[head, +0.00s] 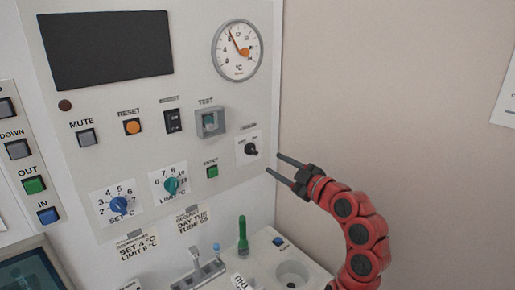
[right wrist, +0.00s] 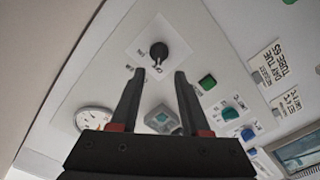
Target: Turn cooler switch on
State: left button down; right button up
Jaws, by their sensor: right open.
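The cooler switch (head: 251,149) is a small black rotary knob on a white plate, at the lower right of the grey control panel (head: 232,182). The small print around it is too blurred to read surely, and I cannot tell its setting. It also shows in the right wrist view (right wrist: 158,50), just beyond the fingertips and roughly centred between them. My right gripper (head: 274,164) is open and empty, to the right of and slightly below the knob in the head view, apart from it. Its two dark fingers (right wrist: 159,73) also show in the right wrist view. My left gripper is out of view.
The panel also carries a green ENTER button (head: 212,171), a TEST switch (head: 210,122), blue (head: 119,204) and teal (head: 172,185) dials and a round gauge (head: 237,50). Below stands a green-capped tube (head: 243,235). Bare wall (head: 380,90) lies to the right.

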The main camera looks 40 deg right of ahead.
aim_at(255, 152)
jog(key=w+p, duration=0.1)
jog(key=w, duration=0.1)
jog(key=w+p, duration=0.1)
jog(key=w, duration=0.5)
jog(key=shift+a+r+p, duration=0.1)
jog(key=shift+a+p, duration=0.2)
jog(key=shift+p, duration=0.1)
jog(key=shift+w, duration=0.5)
grip_shut()
